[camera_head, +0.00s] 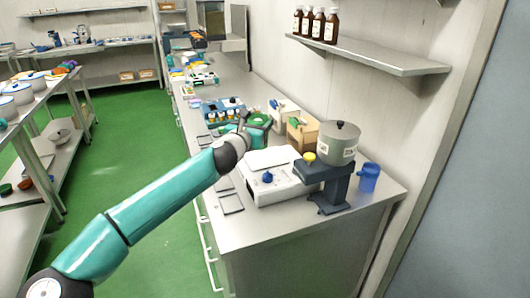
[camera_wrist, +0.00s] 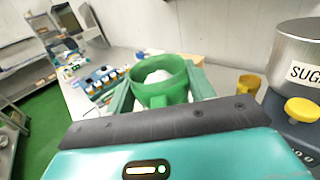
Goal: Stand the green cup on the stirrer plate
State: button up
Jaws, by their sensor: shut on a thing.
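The green cup (camera_wrist: 163,93) is held between the two fingers of my gripper (camera_wrist: 160,80) in the wrist view. It looks roughly upright, with its open rim showing and something white visible inside. In the head view the green cup (camera_head: 259,119) is small and partly hidden by my gripper (camera_head: 257,125), above the back part of the bench. A white box-shaped device with a blue knob (camera_head: 272,176), which looks like the stirrer plate, stands nearer on the bench. Its top looks bare. My gripper is behind it in the head view. I cannot make it out in the wrist view.
A grey lidded pot (camera_head: 337,143) sits on a dark machine (camera_head: 326,181) right of the white device, with a blue cup (camera_head: 368,177) beside it. A tan box (camera_head: 303,131) stands behind. A rack of small bottles (camera_head: 222,110) is further back. A wall shelf (camera_head: 365,57) holds brown bottles.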

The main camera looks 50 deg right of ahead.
jog(key=w+d+f, duration=0.2)
jog(key=d+f, duration=0.2)
jog(key=w+d+f, duration=0.2)
jog(key=d+f, duration=0.2)
jog(key=w+d+f, duration=0.2)
jog(key=d+f, duration=0.1)
jog(key=shift+w+d+f, duration=0.15)
jog(key=shift+d+f, duration=0.25)
jog(key=shift+f, duration=0.45)
jog(key=shift+f, duration=0.1)
jog(key=o, duration=1.1)
jog(key=shift+a, duration=0.15)
jog(key=v, duration=1.1)
jog(key=shift+a, duration=0.35)
